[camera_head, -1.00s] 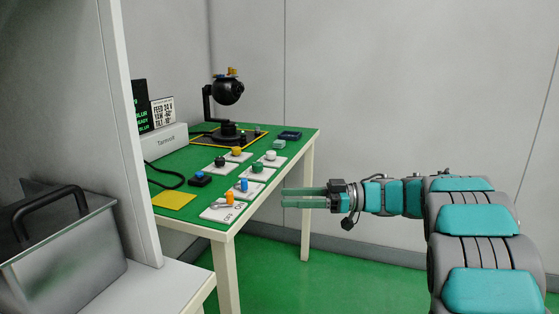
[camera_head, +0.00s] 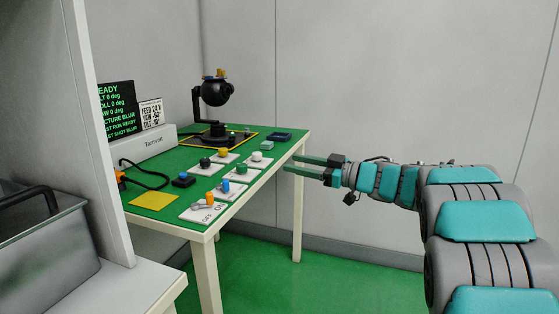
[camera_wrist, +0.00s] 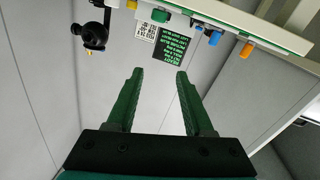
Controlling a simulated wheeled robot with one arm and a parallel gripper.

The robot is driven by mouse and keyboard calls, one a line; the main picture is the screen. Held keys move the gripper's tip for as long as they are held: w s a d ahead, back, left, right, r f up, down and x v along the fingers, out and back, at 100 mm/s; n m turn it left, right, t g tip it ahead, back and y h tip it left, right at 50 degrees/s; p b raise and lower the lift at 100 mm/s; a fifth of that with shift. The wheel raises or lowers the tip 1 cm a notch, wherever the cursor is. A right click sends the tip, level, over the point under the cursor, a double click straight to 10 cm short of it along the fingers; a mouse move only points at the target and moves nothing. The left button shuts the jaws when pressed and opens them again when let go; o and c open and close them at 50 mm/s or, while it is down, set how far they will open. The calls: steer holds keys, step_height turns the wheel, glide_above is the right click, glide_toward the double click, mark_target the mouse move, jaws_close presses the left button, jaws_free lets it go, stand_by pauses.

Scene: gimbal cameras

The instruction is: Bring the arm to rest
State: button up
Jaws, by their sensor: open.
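My gripper (camera_head: 303,165) is open and empty in the head view, held off the right edge of the green-topped table (camera_head: 170,212). My teal and grey arm stretches in from the right. In the wrist view the two green fingers of my gripper (camera_wrist: 157,75) are apart with nothing between them. The table edge (camera_wrist: 240,22) and its devices appear upside down beyond the fingertips.
The table bears a black gimbal camera (camera_head: 216,92), a dark display with green text (camera_head: 116,108), several coloured knobs on white plates, such as a green one (camera_head: 242,168), and a yellow square (camera_head: 154,201). A grey bin (camera_head: 45,250) stands at left. Green floor (camera_head: 300,280) is free.

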steer(key=w+d+r+m+t+h, duration=0.2)
steer(key=d+m+t+h, duration=0.2)
steer(key=d+h, duration=0.2)
steer(key=w+d+r+m+t+h, duration=0.2)
steer(key=d+m+t+h, duration=0.2)
steer(key=d+h, duration=0.15)
steer(key=s+d+f+m+g+h, duration=0.4)
steer(key=s+d+f+m+h, duration=0.2)
steer(key=s+d+f+h, duration=0.35)
steer(key=s+a+f+m+g+y, duration=0.15)
steer(key=s+f+g, duration=0.5)
steer(key=s, duration=0.85)
steer(key=s+a+f+g+y, duration=0.2)
steer(key=s+a+f+g, duration=0.15)
steer(key=s+f, duration=0.85)
steer(key=s+a+g, duration=0.2)
steer(key=s+a, duration=0.1)
steer(key=s, duration=0.5)
steer(key=s+a+g+y, duration=0.1)
steer(key=s+a+g, duration=0.1)
steer(key=s, duration=0.7)
steer(key=shift+s+a+n+g, duration=0.3)
steer(key=shift+a+n, duration=0.15)
